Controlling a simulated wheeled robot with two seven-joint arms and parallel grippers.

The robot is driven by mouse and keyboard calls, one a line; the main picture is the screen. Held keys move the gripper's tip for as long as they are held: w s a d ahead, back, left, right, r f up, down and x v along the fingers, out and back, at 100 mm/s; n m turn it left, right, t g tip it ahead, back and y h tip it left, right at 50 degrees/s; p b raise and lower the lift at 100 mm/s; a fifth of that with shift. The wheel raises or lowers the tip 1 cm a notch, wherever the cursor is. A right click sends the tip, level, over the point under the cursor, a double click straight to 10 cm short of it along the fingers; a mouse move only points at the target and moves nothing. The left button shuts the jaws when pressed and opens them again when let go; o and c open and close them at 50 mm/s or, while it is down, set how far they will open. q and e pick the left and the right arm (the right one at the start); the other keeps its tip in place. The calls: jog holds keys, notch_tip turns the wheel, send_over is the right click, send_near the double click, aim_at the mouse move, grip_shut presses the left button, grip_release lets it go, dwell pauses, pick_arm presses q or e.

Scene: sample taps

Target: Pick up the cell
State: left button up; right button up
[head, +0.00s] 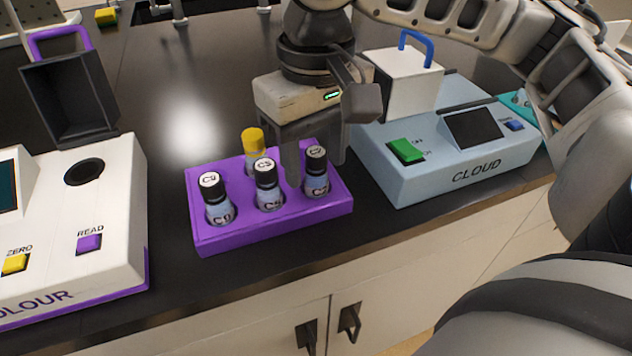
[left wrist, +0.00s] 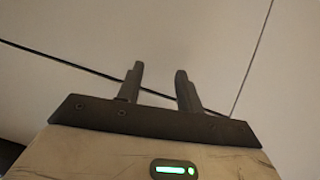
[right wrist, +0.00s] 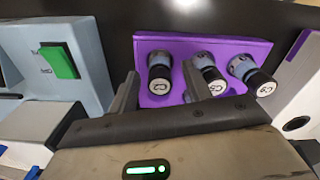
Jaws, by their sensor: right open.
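A purple rack (head: 225,240) holds several upright cells. Three have black caps with white labelled tops: the left cell (head: 219,213), the middle cell (head: 269,197) and the right cell, C2 (head: 316,184). A yellow-capped cell (head: 253,140) stands behind them. My right gripper (head: 314,168) points down over the rack's right end, open. In the right wrist view, the C2 cell (right wrist: 159,74) lies between its spread fingers (right wrist: 160,78); contact cannot be told. My left gripper shows only in the left wrist view (left wrist: 160,72), open and empty, away from the rack.
A white colour reader (head: 115,210) with a round well and an open dark lid stands left of the rack. A blue-grey cloud meter (head: 405,185) with a green switch and a white, blue-handled cover (head: 400,88) stands close on the right. Behind the rack the dark bench (head: 190,110) is clear.

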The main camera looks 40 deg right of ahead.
jog(key=c, duration=0.9)
jog(key=shift+r, duration=0.1)
